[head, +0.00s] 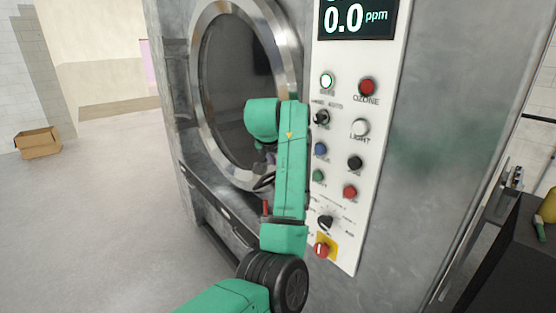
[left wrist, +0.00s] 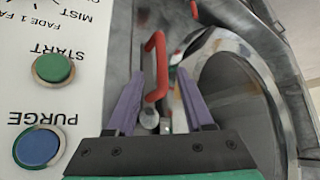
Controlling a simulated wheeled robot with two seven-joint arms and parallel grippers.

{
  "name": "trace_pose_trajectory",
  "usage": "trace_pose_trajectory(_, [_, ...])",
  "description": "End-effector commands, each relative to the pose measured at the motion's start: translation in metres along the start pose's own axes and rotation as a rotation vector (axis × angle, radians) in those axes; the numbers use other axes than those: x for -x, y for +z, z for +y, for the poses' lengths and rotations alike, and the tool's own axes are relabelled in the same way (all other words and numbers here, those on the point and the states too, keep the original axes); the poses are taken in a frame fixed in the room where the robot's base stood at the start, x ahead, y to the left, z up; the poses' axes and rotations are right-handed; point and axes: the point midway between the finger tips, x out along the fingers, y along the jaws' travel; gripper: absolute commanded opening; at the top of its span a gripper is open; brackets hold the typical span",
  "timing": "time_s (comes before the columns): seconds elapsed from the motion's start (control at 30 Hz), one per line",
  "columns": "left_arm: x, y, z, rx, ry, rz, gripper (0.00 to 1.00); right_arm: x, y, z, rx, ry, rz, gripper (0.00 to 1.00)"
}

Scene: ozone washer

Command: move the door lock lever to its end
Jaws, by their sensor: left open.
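In the left wrist view a red bent lever (left wrist: 161,52) stands beside the round door, between the door ring and the control panel. My left gripper (left wrist: 160,76) is open, with one purple finger on each side of the lever's lower part in the picture. I cannot tell whether either finger touches it. In the head view my left gripper (head: 264,172) is small and partly hidden by my green arm, near the door's right edge. A small red piece (head: 265,207) shows just below it; I cannot tell if it is the same lever. My right gripper is not in view.
The washer's round door (head: 240,85) looks closed, with a metal ring. The white control panel (head: 337,225) with buttons and knobs is close right of my arm. Another red tip (left wrist: 195,10) shows in the left wrist view. A cardboard box (head: 38,142) lies on open floor at left.

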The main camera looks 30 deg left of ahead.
Motion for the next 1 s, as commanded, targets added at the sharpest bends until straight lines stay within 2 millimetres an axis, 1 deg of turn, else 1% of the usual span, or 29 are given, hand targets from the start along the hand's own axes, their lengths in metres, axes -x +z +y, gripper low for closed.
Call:
trace_pose_trajectory(0.03, [0.009, 0.002, 0.000, 0.001, 0.002, 0.007, 0.52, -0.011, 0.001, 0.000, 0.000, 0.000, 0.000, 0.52])
trace_pose_trajectory(0.2, [0.047, 0.001, 0.001, 0.000, 0.001, 0.005, 0.52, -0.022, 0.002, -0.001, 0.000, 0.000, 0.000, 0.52])
trace_pose_trajectory(0.3, [0.060, 0.001, 0.001, 0.000, 0.001, 0.002, 0.52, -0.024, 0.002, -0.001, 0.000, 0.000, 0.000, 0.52])
trace_pose_trajectory(0.4, [0.064, 0.000, 0.001, -0.001, 0.001, 0.000, 0.52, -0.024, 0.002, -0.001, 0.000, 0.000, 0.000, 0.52])
trace_pose_trajectory(0.8, [0.064, 0.000, 0.001, 0.000, 0.001, 0.000, 0.52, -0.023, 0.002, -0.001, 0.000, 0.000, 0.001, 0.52])
trace_pose_trajectory(0.87, [0.062, 0.002, 0.000, -0.001, -0.001, -0.003, 0.52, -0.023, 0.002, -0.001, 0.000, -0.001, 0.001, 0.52])
trace_pose_trajectory(0.93, [0.050, 0.011, -0.002, -0.005, -0.011, -0.012, 0.52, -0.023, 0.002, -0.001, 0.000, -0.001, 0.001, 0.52])
trace_pose_trajectory(0.97, [0.041, 0.018, -0.003, -0.009, -0.019, -0.019, 0.52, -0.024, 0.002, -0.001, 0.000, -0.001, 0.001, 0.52])
trace_pose_trajectory(1.0, [0.025, 0.031, -0.005, -0.015, -0.032, -0.030, 0.52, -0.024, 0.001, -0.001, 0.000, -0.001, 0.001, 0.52])
